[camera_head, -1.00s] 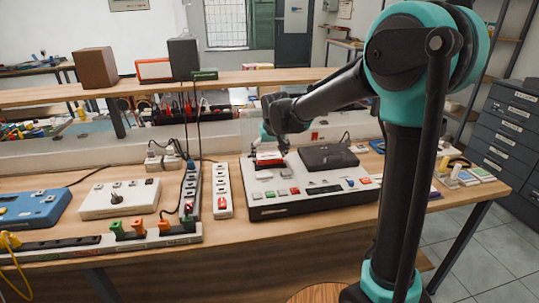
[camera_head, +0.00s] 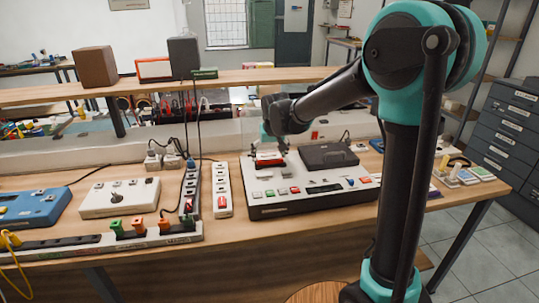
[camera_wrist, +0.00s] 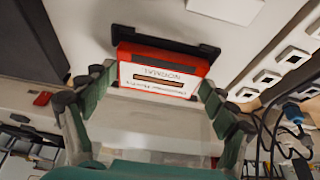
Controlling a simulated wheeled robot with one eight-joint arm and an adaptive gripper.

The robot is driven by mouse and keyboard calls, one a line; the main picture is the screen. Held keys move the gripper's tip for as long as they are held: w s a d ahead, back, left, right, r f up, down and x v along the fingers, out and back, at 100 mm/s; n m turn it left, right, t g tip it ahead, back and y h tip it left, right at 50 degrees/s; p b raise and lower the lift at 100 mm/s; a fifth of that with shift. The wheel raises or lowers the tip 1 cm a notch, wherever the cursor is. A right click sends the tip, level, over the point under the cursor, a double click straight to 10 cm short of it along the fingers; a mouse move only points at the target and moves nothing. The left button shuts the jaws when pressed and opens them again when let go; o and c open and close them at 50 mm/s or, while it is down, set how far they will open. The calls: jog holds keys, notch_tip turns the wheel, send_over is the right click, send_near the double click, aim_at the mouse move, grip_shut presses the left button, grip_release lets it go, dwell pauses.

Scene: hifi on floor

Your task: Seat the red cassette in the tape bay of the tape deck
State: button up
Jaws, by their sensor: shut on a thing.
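The red cassette (camera_wrist: 163,62) with a white label is between the fingers of my gripper (camera_wrist: 155,92) in the wrist view. My gripper is shut on it, with the green finger pads at its two sides. The cassette's far edge lies at the dark slot of the tape bay (camera_wrist: 168,39); I cannot tell how deep it sits. In the head view the cassette (camera_head: 268,158) shows just under my gripper (camera_head: 272,150), at the left part of the tape deck (camera_head: 315,200). The deck is white on top with a black front and coloured buttons.
A dark lid or box (camera_head: 328,156) covers the deck's right part. White power strips (camera_head: 222,190) stand close to the deck's left. A blue device (camera_head: 35,208) and a white switch box (camera_head: 120,198) lie further left. A shelf (camera_head: 150,88) runs behind the bench.

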jog(key=shift+f, duration=0.4)
dwell(0.5)
jog(key=o, duration=1.1)
jog(key=shift+w+a+r+v, duration=0.15)
jog(key=shift+w+v, duration=0.15)
jog(key=shift+v, duration=2.65)
jog(key=shift+w+a+r+v, duration=0.1)
jog(key=shift+w+v, duration=0.25)
jog(key=shift+v, duration=2.55)
jog(key=shift+w+a+r+v, duration=0.15)
jog(key=shift+w+v, duration=0.15)
jog(key=shift+v, duration=2.65)
jog(key=shift+d, duration=0.1)
jog(key=shift+s, duration=0.1)
